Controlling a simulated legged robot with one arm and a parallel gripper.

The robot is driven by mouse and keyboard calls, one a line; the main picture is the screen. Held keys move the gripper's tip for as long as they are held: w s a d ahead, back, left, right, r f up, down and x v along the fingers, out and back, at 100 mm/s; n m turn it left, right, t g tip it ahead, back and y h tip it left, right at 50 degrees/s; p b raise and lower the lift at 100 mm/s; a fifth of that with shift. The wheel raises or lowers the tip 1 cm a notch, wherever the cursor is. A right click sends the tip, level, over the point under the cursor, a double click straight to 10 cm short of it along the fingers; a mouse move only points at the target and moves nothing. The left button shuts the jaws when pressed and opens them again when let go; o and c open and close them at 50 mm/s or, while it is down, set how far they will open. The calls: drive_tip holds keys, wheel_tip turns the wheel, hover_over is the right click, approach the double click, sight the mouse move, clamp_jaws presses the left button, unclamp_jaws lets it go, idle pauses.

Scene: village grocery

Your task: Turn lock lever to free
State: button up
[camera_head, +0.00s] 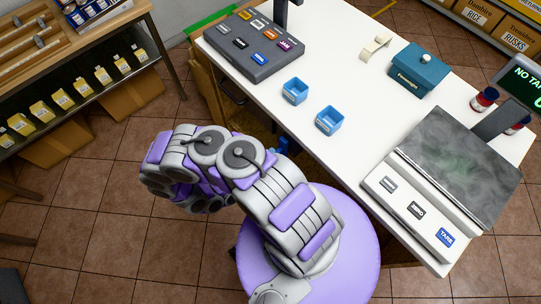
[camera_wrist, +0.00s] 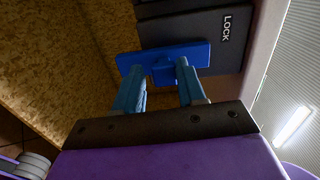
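In the wrist view a blue lever (camera_wrist: 196,53), a flat bar with a raised middle part, lies across a dark panel marked LOCK (camera_wrist: 226,28). The word LOCK is to the upper right of the lever. My gripper (camera_wrist: 160,74) has its two teal fingers apart, with their tips at the bar and the lever's middle part between them. Contact between fingers and lever is not clear. In the head view the gripper and lock are hidden by my arm and the counter; only a small blue bit shows at the counter's front edge.
The white counter (camera_head: 370,145) carries two blue cups, a dark button panel (camera_head: 253,45), a teal box (camera_head: 416,70), a scale (camera_head: 445,165) and jars. A shelf with yellow bottles (camera_head: 82,87) stands at the left. The tiled floor at lower left is mostly clear.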

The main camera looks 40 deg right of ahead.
drive_tip(key=shift+o, duration=1.3)
drive_tip(key=shift+a+r, duration=0.1)
drive_tip(key=shift+a, duration=0.1)
drive_tip(key=a+p, duration=0.3)
drive_tip(key=a, duration=1.4)
drive_tip(key=shift+s+a+p, duration=0.3)
drive_tip(key=shift+s+p, duration=0.1)
drive_tip(key=shift+d, duration=0.15)
